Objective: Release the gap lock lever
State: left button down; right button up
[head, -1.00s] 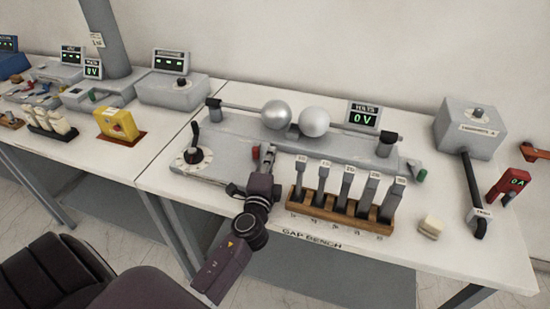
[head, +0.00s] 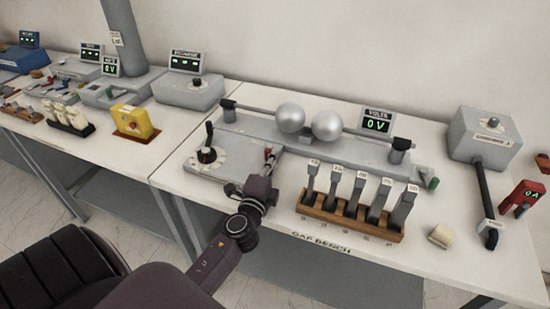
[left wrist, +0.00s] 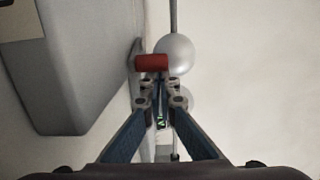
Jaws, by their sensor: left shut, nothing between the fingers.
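A small red-ended lever (head: 268,153) stands on the front part of the grey sphere-gap unit (head: 230,135); I take it for the gap lock lever. My left gripper (head: 271,164) is shut and empty, with its fingertips close beside this lever. In the left wrist view the red cylindrical end (left wrist: 151,62) lies just beyond the closed fingertips (left wrist: 160,82). I cannot tell whether they touch. The lever's lower part is hidden behind the fingers. My right gripper is not in view.
A black lever on a white dial (head: 207,155) stands left of the gripper. Two metal spheres (head: 290,117) sit behind it. A wooden rack (head: 345,218) of several tagged bars is close on the right. The bench front edge is clear near the rack.

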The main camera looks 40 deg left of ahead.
aim_at(256, 165)
pick_arm(q)
jog(key=shift+s+a+h, duration=0.1)
jog(key=shift+h, duration=0.2)
jog(key=shift+s+a+m+t+h, duration=0.2)
jog(key=shift+s+a+m+h, duration=0.1)
jog(key=shift+m+h, duration=0.3)
jog(key=shift+s+a+m+t+h, duration=0.2)
jog(key=shift+a+m+h, duration=0.1)
jog(key=shift+m+h, duration=0.25)
jog(key=m+h, duration=0.1)
jog(key=a+h+b, duration=0.1)
jog(key=h, duration=0.1)
jog(key=a+m+h, duration=0.1)
jog(key=shift+s+m+h+b, duration=0.25)
jog(key=shift+s+m+b, duration=0.1)
jog(key=shift+s+b, duration=0.05)
jog(key=shift+s+a, duration=0.15)
jog(key=shift+a, duration=0.5)
jog(key=shift+a+r, duration=0.1)
jog(key=shift+a, duration=0.1)
